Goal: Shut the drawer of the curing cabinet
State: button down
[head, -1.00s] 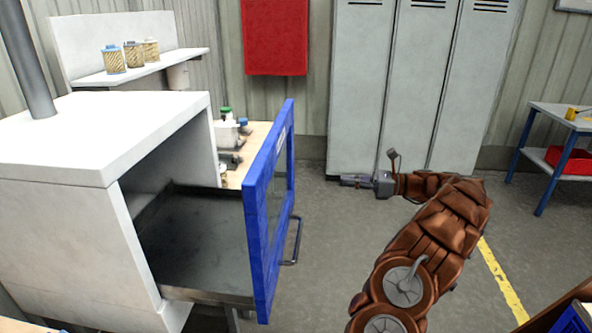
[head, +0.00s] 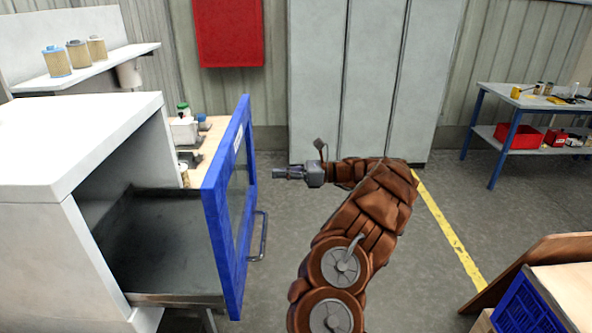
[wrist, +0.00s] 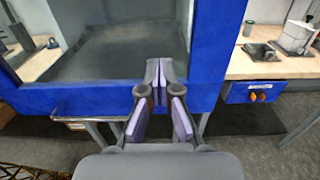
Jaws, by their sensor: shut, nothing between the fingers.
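The curing cabinet (head: 75,140) is a white box at the left of the head view. Its drawer (head: 150,270) is pulled out, a dark tray behind a blue-framed front (head: 230,215) with a window. A metal bar handle (head: 261,236) sticks out from the front's outer face. My gripper (head: 277,173) is to the right of the drawer front, pointing at it, and appears apart from it. In the wrist view my gripper (wrist: 158,100) is shut and empty, with the blue front (wrist: 100,98) ahead and the handle (wrist: 90,118) low at left.
A wooden workbench (wrist: 270,65) with small items stands beyond the cabinet. Grey lockers (head: 370,80) stand at the back. A blue-legged table (head: 510,125) is at right, and a blue crate (head: 525,305) is at the lower right. The floor right of the drawer is open.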

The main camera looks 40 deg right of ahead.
aim_at(251, 173)
jog(key=p+x, duration=0.1)
jog(key=x, duration=0.3)
jog(key=shift+a+r, duration=0.1)
jog(key=shift+p+x, duration=0.3)
jog(key=shift+x, duration=0.45)
jog(key=shift+w, duration=0.1)
